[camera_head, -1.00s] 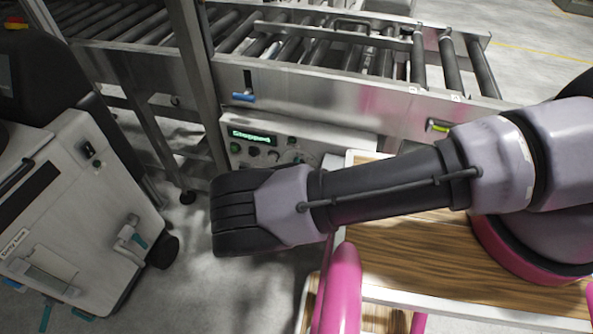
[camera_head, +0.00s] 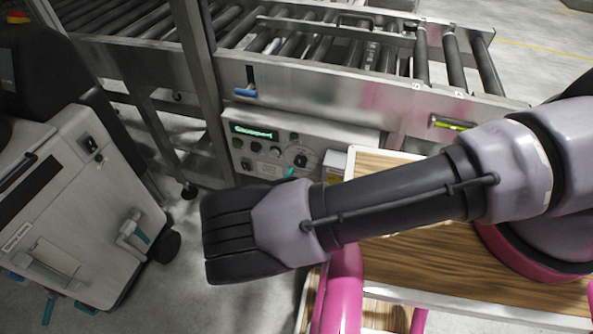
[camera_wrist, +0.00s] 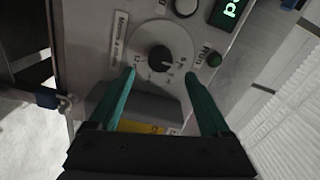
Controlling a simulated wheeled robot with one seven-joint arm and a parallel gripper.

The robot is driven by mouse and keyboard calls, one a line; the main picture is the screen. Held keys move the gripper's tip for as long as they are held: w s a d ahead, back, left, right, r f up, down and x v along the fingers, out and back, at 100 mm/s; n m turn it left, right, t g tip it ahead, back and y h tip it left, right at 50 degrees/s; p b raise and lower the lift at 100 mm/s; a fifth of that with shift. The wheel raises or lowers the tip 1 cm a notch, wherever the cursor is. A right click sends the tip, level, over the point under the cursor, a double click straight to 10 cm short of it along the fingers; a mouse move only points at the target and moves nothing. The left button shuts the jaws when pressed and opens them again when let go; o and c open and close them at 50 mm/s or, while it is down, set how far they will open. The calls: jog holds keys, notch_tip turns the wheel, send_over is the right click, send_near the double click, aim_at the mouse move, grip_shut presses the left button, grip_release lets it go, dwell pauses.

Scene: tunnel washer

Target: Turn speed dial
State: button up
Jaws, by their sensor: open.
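The speed dial is probably the black knob (camera_wrist: 160,56) on a round, light scale plate with numbers in the wrist view. My gripper (camera_wrist: 160,75) is open, its two teal fingers spread below and to either side of the knob with nothing between them. The gap in depth to the knob is hard to judge. In the head view the control panel (camera_head: 262,150) carries a green lit display and several knobs and buttons. A teal fingertip (camera_head: 290,171) shows in front of the panel; the rest of my gripper is hidden behind my forearm.
A roller conveyor (camera_head: 330,45) runs above the panel. A white and black machine (camera_head: 70,215) stands at the left. Floor is bare between machine and panel.

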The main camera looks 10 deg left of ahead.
jog(key=shift+s+a, duration=0.2)
jog(key=shift+s, duration=1.95)
jog(key=shift+r, duration=0.1)
